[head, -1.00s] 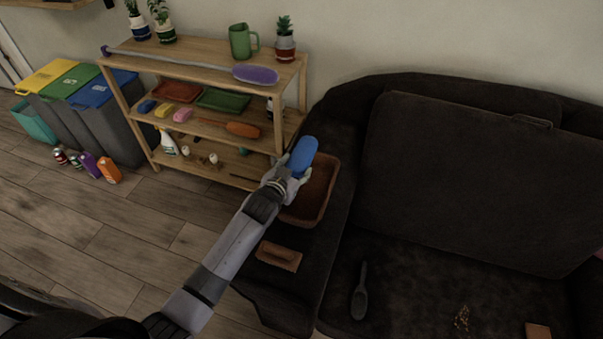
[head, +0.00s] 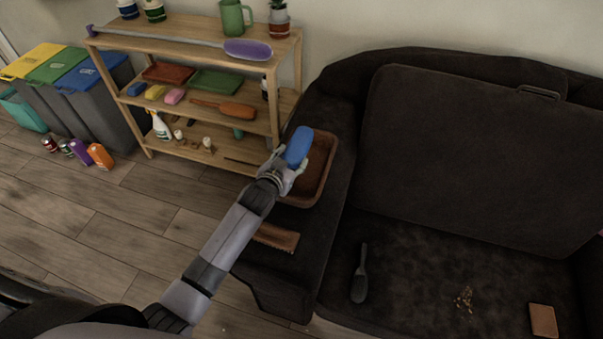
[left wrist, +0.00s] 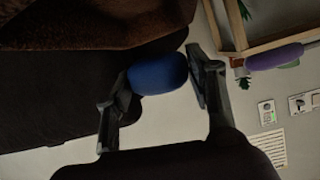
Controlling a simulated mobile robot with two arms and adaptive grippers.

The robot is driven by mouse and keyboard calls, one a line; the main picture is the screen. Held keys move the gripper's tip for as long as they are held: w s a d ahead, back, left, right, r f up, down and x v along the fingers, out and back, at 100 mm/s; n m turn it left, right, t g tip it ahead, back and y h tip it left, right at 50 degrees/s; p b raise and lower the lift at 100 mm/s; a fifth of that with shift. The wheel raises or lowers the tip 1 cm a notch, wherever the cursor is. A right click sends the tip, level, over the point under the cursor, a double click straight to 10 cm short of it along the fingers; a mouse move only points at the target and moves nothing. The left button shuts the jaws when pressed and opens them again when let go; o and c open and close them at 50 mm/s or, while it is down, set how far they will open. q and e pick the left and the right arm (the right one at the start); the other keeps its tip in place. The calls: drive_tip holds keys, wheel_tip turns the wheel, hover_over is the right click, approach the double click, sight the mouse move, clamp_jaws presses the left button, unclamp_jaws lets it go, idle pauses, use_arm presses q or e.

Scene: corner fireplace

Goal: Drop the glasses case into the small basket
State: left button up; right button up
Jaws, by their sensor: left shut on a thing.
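The blue glasses case (head: 298,147) is in my left gripper (head: 286,170), which is shut on it. In the left wrist view the case (left wrist: 158,74) sits between the two fingers of that gripper (left wrist: 157,80). The small brown basket (head: 322,178) stands on the sofa's left armrest. In the head view the gripper and case overlap the basket's left part and hide some of it; the case seems to be above or beside its rim, and I cannot tell its exact height. My right gripper is not in view.
A wooden shelf (head: 196,44) with brushes, trays and bottles stands close behind the basket. The dark sofa (head: 450,170) carries a dark brush (head: 360,274), crumbs (head: 464,298) and a tan block (head: 543,320). A brown brush (head: 275,237) lies on the armrest in front of the basket.

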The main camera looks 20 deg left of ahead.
use_arm(q)
drive_tip(key=shift+r, duration=0.1)
drive_tip(key=o, duration=1.3)
drive_tip(key=shift+s, duration=0.1)
drive_tip(key=v, duration=1.1)
drive_tip(key=shift+s+r, duration=0.2)
drive_tip(key=shift+s, duration=0.15)
